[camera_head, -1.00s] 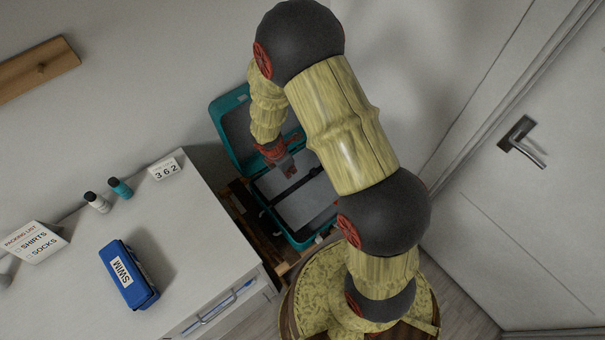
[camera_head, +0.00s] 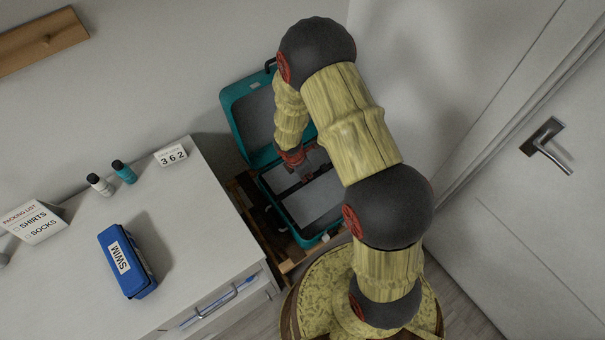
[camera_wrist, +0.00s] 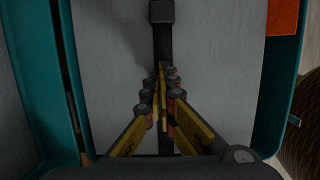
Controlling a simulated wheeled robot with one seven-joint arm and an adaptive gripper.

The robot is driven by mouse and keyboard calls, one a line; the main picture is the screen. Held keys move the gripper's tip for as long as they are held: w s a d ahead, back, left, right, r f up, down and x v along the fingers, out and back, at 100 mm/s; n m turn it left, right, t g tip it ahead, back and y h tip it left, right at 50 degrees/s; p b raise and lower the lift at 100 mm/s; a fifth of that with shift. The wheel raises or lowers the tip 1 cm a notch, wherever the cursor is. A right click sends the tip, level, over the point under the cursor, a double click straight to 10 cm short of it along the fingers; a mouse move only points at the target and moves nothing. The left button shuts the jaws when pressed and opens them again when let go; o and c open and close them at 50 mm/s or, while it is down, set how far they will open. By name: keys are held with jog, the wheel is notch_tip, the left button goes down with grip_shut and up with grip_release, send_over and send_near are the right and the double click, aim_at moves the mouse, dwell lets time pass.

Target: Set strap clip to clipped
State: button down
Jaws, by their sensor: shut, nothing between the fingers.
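An open teal suitcase (camera_head: 288,226) stands on a wooden rack, its lid (camera_head: 236,96) raised toward the wall. A dark strap (camera_head: 293,187) crosses the pale grey panel inside. In the wrist view the strap runs up the middle to a dark block that looks like the strap clip (camera_wrist: 162,12); whether it is clipped cannot be told. My gripper (camera_head: 312,172) is over the suitcase interior. In the wrist view my gripper (camera_wrist: 163,70) is shut and empty, its fingertips over the strap, below the clip in the picture. The fingers hide part of the strap.
An orange patch (camera_wrist: 282,17) shows at the suitcase's upper right. A white dresser (camera_head: 190,225) at left carries a blue SWIM case (camera_head: 127,262), two small bottles (camera_head: 124,172) and a 362 block (camera_head: 172,156). A door (camera_head: 530,220) stands at right.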

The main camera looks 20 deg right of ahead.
aim_at(322, 167)
jog(key=shift+w+d+r, duration=0.1)
jog(key=shift+w+d, duration=0.1)
jog(key=shift+d, duration=0.75)
jog(key=shift+w+d+r, duration=0.1)
jog(key=shift+w+d, duration=0.1)
jog(key=shift+d, duration=0.7)
jog(key=shift+w+d+p, duration=0.2)
jog(key=shift+d+p, duration=0.1)
jog(key=shift+d, duration=0.6)
jog(key=shift+w+d+p, duration=0.15)
jog(key=shift+d+p, duration=0.1)
jog(key=shift+d, duration=0.65)
jog(key=shift+a, duration=0.1)
